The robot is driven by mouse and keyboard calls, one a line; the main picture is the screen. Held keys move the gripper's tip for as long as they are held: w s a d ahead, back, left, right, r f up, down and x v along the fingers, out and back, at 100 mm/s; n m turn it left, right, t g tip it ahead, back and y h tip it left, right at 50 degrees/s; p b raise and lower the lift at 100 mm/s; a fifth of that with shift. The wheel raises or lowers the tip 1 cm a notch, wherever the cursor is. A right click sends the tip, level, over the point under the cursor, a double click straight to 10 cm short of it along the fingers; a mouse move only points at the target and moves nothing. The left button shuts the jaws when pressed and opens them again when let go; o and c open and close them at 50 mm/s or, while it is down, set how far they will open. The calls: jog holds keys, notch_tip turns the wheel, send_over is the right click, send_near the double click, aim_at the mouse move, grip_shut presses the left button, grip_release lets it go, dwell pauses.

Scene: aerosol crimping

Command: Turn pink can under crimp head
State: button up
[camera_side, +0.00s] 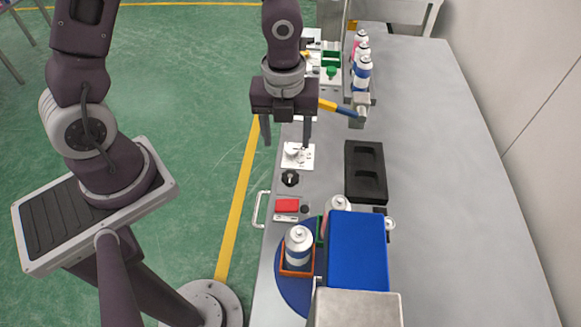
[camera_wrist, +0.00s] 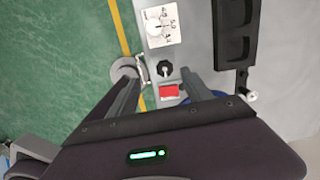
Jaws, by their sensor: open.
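In the side view, a can with a silver top and a pinkish body (camera_side: 337,206) stands in a green holder on the blue turntable (camera_side: 285,280), partly hidden by the blue block of the crimping machine (camera_side: 358,250). A can with a blue band (camera_side: 298,247) stands in an orange holder on the same turntable. My gripper (camera_side: 287,142) is open and empty, pointing down beyond the turntable, apart from both cans. In the wrist view, my open fingers (camera_wrist: 159,74) frame the control strip, with a red button (camera_wrist: 169,91) and a black knob (camera_wrist: 164,69). The underside of the crimp head is hidden.
A white dial plate (camera_side: 297,156) lies below my gripper. A black tray with two recesses (camera_side: 366,190) lies to its right. Several cans (camera_side: 362,72) stand in a row at the back, near a blue-and-yellow bar (camera_side: 338,107). The table's right side (camera_side: 460,200) is clear.

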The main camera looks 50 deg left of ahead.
aim_at(290, 176)
jog(key=f+m, duration=0.1)
jog(key=d+f+m, duration=0.1)
jog(key=f, duration=0.1)
jog(key=shift+s+d+f+m+g, duration=0.1)
jog(key=shift+d+f+m+g, duration=0.05)
jog(key=shift+f+m+g, duration=0.15)
notch_tip(290, 176, down, 7)
jog(key=shift+r, duration=0.15)
grip_shut()
